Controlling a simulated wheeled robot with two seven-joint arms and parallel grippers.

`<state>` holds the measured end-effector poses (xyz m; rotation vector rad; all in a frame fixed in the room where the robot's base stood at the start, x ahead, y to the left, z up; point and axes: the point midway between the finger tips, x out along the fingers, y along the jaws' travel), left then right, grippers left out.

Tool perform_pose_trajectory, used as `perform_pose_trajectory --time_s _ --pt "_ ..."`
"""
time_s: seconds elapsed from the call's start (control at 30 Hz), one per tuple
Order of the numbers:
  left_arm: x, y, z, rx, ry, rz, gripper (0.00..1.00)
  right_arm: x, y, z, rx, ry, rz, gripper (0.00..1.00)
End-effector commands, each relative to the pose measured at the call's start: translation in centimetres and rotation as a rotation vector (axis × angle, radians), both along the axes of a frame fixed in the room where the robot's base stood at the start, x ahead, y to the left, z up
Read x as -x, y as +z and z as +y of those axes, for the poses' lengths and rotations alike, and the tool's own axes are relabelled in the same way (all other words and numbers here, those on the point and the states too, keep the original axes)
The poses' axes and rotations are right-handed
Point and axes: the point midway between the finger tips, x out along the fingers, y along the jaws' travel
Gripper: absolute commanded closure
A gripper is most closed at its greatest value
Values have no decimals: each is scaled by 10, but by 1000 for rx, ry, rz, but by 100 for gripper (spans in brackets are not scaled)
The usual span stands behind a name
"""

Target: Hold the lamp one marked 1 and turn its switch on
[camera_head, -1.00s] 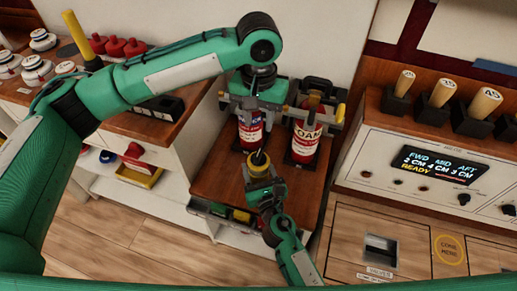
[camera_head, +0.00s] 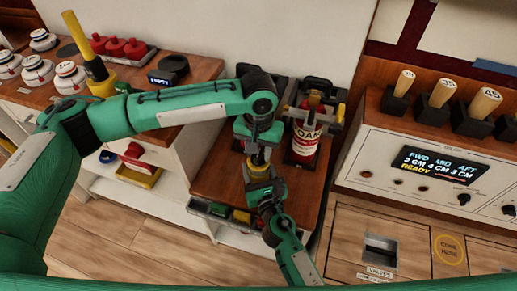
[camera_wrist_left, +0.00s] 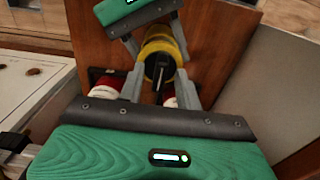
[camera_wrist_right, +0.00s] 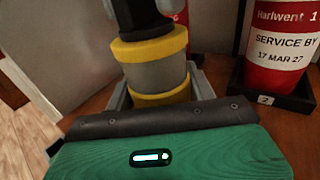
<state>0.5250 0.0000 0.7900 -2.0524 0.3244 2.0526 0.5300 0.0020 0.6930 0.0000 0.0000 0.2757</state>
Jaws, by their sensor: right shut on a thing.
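The lamp (camera_head: 257,170), a yellow and grey cylinder with a black upper part, is upright in my right gripper (camera_head: 262,188). It also shows large in the right wrist view (camera_wrist_right: 158,65). I cannot read a mark on it. My right gripper is shut around its lower part. My left gripper (camera_head: 258,146) points down just above it. In the left wrist view the left fingers (camera_wrist_left: 159,88) stand apart on either side of the lamp's black top (camera_wrist_left: 159,68), where a thin pale line shows. I cannot tell whether they touch it.
Red extinguishers (camera_head: 305,143) stand behind the lamp against the wall. A panel with a lit display (camera_head: 434,166) and several wooden-handled levers (camera_head: 441,92) is at the right. The left counter holds white-and-black round items (camera_head: 70,76), red knobs (camera_head: 116,46) and a yellow upright handle (camera_head: 84,45).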

Motion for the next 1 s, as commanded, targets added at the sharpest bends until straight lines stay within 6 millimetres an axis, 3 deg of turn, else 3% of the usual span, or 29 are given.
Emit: perform_pose_trajectory --time_s 0.1,0.27,0.67,1.0 --pt "0 0 0 0 0 0 69 0 -1 0 1 0 2 84" --pt "0 0 0 0 0 0 100 0 -1 0 1 0 2 84" --pt "0 0 0 0 -46 0 100 0 -1 0 1 0 2 84" --pt "0 0 0 1 -278 -1 100 0 -1 0 1 0 2 84"
